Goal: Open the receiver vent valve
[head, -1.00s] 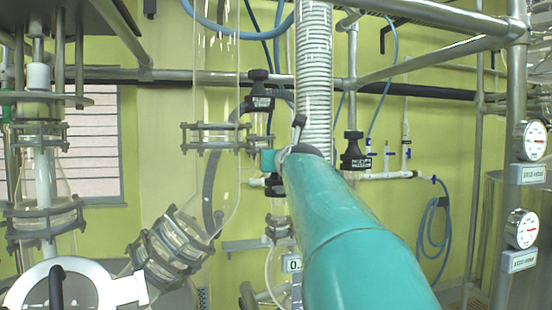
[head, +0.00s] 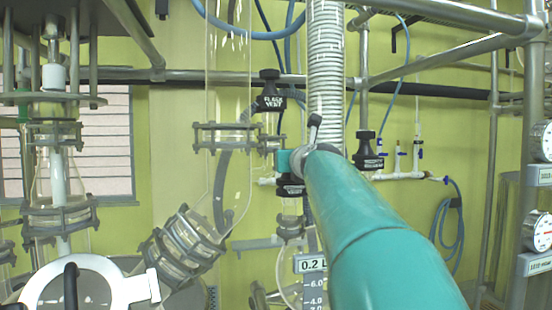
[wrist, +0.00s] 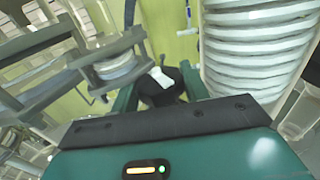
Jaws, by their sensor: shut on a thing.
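In the wrist view, my gripper (wrist: 159,84) has its two teal fingers on either side of a black valve knob (wrist: 163,96) with a small white tab or label on top. It is shut on this knob. In the head view, my gripper (head: 284,161) is mostly hidden behind my teal arm. A black valve knob (head: 290,187) with a pale label shows just below it, above a glass receiver column marked 0.2 L (head: 311,264). The label on this knob is too small to read, and much of the valve is hidden.
A black knob labelled flask vent (head: 272,95) is up and left of my gripper. Another black knob (head: 368,152) is on the right. A ribbed white hose (head: 326,80) runs close beside my gripper. Glass columns with metal clamps (head: 222,137) stand left; metal rails cross above.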

